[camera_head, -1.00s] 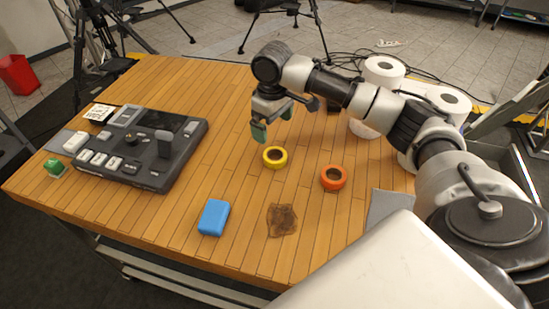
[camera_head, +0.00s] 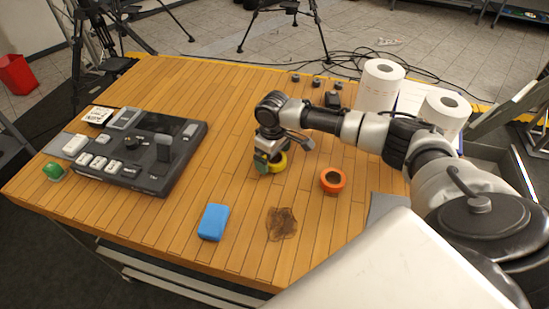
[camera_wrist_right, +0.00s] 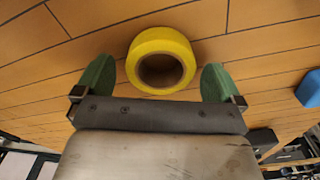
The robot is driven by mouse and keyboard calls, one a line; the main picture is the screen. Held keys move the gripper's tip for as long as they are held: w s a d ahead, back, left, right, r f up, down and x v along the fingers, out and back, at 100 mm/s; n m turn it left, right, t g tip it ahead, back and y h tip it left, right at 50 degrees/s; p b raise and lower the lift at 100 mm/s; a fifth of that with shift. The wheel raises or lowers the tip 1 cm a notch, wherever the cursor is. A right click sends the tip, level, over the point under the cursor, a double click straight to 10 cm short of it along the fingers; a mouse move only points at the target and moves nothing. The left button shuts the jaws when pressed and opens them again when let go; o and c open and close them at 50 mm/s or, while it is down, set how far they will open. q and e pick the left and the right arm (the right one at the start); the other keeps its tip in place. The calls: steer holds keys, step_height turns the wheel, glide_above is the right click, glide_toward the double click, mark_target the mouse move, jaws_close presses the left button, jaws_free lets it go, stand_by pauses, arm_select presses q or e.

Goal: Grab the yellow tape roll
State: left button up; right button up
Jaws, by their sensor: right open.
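The yellow tape roll (camera_head: 281,162) lies flat on the wooden table, partly hidden behind my right gripper in the head view. My right gripper (camera_head: 268,165) is down close to the table at the roll. In the right wrist view the yellow tape roll (camera_wrist_right: 161,60) sits between the two green fingertips of the gripper (camera_wrist_right: 160,80). There is a gap on each side of the roll, so the fingers are open and not gripping it. My left gripper is not in view.
An orange tape roll (camera_head: 333,181) lies just right of my gripper. A blue box (camera_head: 213,222) and a brown stain (camera_head: 281,223) are nearer the front. A dark control panel (camera_head: 140,150) stands left. Two white paper rolls (camera_head: 380,88) stand at the back right.

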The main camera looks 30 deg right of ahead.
steer(key=shift+f, duration=0.15)
steer(key=shift+c, duration=0.4)
steer(key=c, duration=0.9)
steer(key=shift+c, duration=0.3)
